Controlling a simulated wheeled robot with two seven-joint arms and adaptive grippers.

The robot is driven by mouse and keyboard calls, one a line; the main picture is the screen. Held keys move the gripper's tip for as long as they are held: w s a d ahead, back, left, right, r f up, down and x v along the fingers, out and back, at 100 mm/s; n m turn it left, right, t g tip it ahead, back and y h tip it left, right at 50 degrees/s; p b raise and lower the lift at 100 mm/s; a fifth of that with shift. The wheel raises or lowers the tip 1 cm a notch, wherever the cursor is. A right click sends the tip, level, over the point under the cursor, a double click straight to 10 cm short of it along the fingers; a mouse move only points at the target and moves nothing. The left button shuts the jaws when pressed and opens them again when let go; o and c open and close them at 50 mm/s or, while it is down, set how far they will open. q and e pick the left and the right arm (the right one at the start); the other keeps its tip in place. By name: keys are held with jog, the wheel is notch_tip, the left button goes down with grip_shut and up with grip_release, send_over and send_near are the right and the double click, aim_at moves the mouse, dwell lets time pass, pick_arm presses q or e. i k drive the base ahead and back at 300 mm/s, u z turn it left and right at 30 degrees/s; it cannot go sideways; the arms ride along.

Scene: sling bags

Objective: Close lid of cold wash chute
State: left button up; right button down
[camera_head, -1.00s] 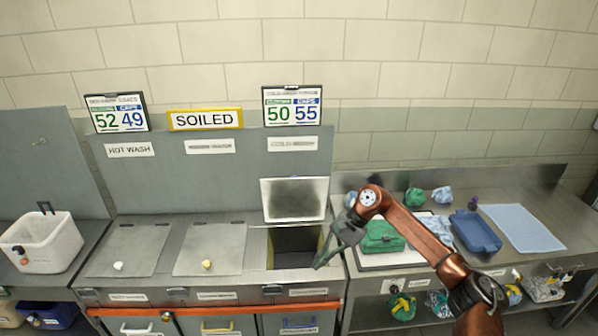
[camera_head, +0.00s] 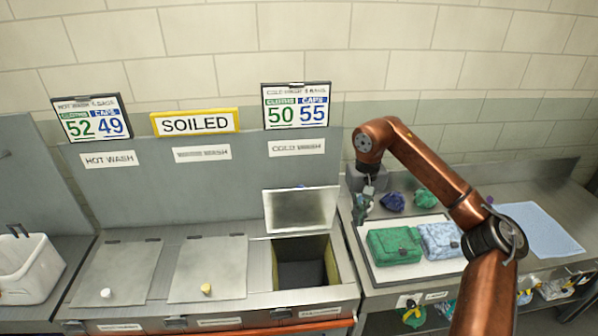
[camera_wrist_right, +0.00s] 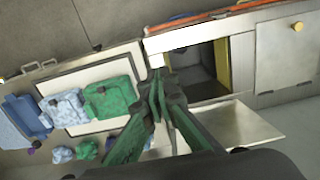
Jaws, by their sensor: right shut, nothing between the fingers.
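The cold wash chute (camera_head: 334,276) is the rightmost of the chutes, under the COLD WASH label. Its square opening is uncovered. Its grey lid (camera_head: 300,211) stands raised and tilted back behind the opening. My right gripper (camera_head: 362,212) is to the right of the lid, above the seam between the chute counter and the right-hand table, apart from the lid. In the right wrist view the fingers (camera_wrist_right: 160,92) are together and empty, with the opening's frame (camera_wrist_right: 222,62) and the lid (camera_wrist_right: 245,126) to their right. My left gripper is not in view.
Two other chute lids, one with a white knob (camera_head: 106,293) and one with a yellow knob (camera_head: 207,289), lie shut. A tray with a green bag (camera_head: 394,246) and a light-blue bag (camera_head: 440,240) is on the right-hand table. A white bin (camera_head: 28,272) stands left.

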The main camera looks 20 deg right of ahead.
aim_at(301, 208)
jog(key=i, duration=1.3)
